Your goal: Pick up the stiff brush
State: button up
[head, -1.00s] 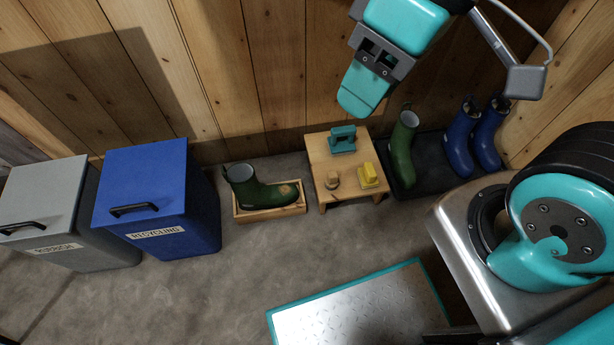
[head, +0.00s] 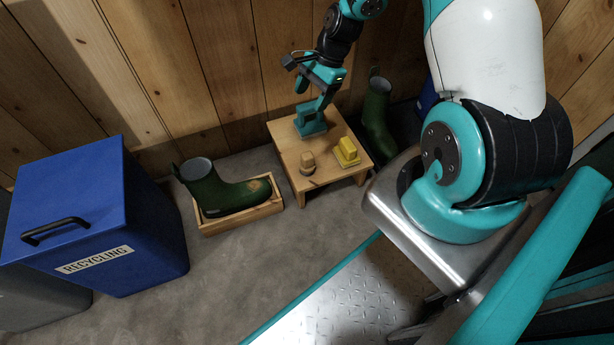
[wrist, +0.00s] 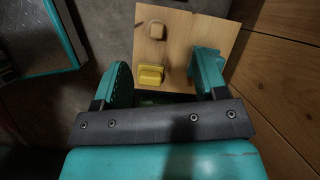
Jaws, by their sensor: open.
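A low wooden table (head: 325,171) bears three small things: a tan wooden knob-shaped piece (head: 307,163), a yellow block with a raised grip (head: 347,152), and a teal piece (head: 310,126) at the back. None is clearly marked as the stiff brush; I cannot tell which it is. My gripper (head: 314,96) is open and empty above the table's back part, close over the teal piece. In the wrist view the tan piece (wrist: 157,31) and yellow block (wrist: 150,75) lie beyond my open gripper (wrist: 163,60).
Another green boot (head: 378,115) stands right of the table. A plank wall (head: 225,65) rises close behind. Grey floor (head: 225,270) is clear in front.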

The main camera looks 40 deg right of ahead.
aim_at(308, 155)
jog(key=s+d+f+m+b, duration=0.2)
jog(key=d+f+m, duration=0.2)
jog(key=f, duration=0.6)
jog(key=b+x, duration=0.2)
jog(key=x, duration=0.1)
jog(key=b+x, duration=0.1)
jog(key=x, duration=0.3)
jog(key=b+x, duration=0.2)
jog(key=x, duration=0.2)
jog(key=shift+w+d+f+b, duration=0.1)
jog(key=shift+w+b, duration=0.2)
jog(key=b+x, duration=0.1)
jog(key=x, duration=0.1)
jog(key=b+x, duration=0.1)
jog(key=x, duration=0.1)
jog(key=b+x, duration=0.2)
jog(key=shift+w, duration=0.3)
jog(key=c, duration=1)
